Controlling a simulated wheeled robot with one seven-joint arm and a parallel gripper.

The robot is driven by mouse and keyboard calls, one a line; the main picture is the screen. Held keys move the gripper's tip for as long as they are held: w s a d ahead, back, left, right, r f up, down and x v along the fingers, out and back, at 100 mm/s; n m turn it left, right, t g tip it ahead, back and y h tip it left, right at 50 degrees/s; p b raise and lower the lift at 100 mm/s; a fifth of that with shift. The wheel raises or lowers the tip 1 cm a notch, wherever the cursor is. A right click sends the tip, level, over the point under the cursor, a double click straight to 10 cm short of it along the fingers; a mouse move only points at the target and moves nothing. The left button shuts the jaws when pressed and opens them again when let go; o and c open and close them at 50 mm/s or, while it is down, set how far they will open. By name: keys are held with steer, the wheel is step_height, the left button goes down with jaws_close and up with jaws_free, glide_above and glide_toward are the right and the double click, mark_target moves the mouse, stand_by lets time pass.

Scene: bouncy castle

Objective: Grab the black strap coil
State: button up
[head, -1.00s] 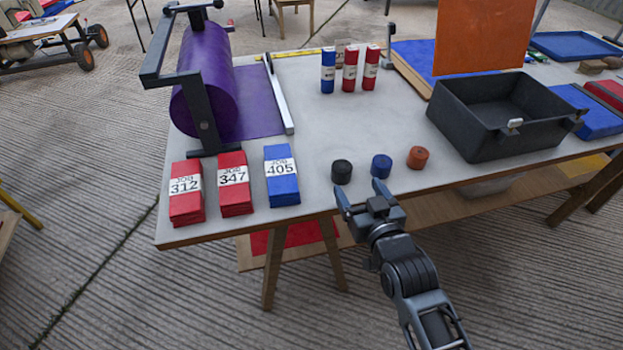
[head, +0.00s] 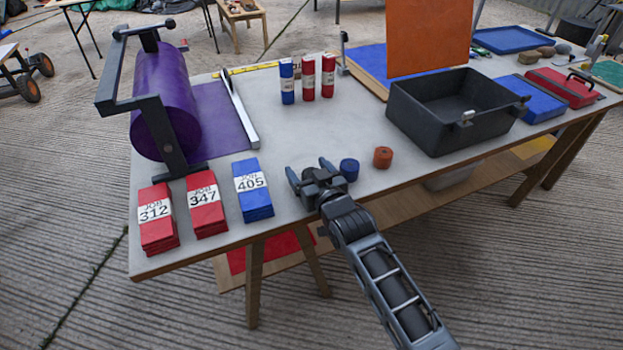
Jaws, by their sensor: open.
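My gripper (head: 309,168) is open over the table's front edge area, just left of the blue coil (head: 349,169). The black strap coil stood left of the blue coil a second ago. My gripper now covers that spot, and I cannot clearly tell the coil from the dark fingers. Whether the coil lies between the fingers or under them is hidden. An orange coil (head: 382,157) stands to the right of the blue one.
The blue JOB 405 stack (head: 253,197) lies close left of my gripper, with red stacks JOB 347 (head: 205,210) and JOB 312 (head: 156,228) beyond. A black bin (head: 455,125) stands right. The grey tabletop (head: 300,130) behind my gripper is clear.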

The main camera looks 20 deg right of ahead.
steer(key=c, duration=1.1)
steer(key=shift+r, duration=0.15)
